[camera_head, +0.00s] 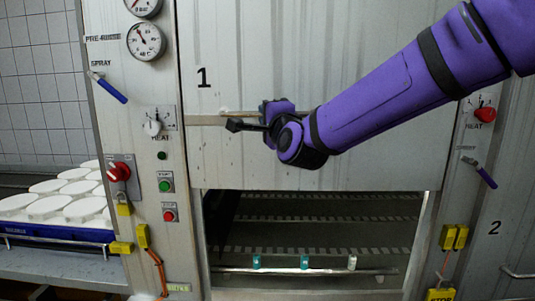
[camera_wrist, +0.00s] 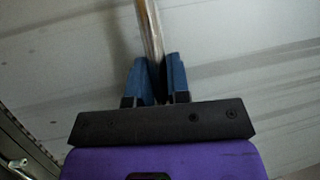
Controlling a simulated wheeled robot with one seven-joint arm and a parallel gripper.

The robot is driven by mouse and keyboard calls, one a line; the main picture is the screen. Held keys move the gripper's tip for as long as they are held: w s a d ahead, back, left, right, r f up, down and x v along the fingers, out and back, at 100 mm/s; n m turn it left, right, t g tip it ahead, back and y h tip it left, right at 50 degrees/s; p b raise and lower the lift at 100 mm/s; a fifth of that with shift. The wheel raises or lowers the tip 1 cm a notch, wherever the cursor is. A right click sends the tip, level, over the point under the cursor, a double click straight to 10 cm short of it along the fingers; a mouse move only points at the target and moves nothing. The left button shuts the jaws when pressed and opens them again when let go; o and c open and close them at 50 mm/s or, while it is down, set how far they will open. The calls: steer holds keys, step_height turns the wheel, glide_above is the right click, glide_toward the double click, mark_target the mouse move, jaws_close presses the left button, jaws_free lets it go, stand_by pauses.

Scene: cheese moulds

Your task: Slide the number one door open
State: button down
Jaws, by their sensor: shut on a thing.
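The number one door (camera_head: 280,60) is a pale metal panel marked "1" in the head view. Its lower edge stands above a dark opening (camera_head: 310,235), so the door is partly raised. A horizontal handle bar (camera_head: 208,120) crosses the door below the number. My gripper (camera_head: 262,115) is at this bar, and my forearm covers the bar's right part. In the wrist view the bar (camera_wrist: 150,30) runs between the blue fingers of my gripper (camera_wrist: 156,75), which are shut on it.
Left of the door is a panel with gauges (camera_head: 146,41), a red knob (camera_head: 119,171) and a blue-handled lever (camera_head: 110,91). White moulds (camera_head: 48,207) stand in a blue tray at far left. A rail (camera_head: 300,270) with small clips crosses the opening. A second door (camera_head: 515,225) is at right.

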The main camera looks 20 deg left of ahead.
glide_toward(260, 79)
steer(key=x, duration=0.5)
steer(key=shift+d+r, duration=0.1)
steer(key=c, duration=1.1)
jaws_free()
steer(key=v, duration=1.1)
steer(key=shift+w, duration=0.1)
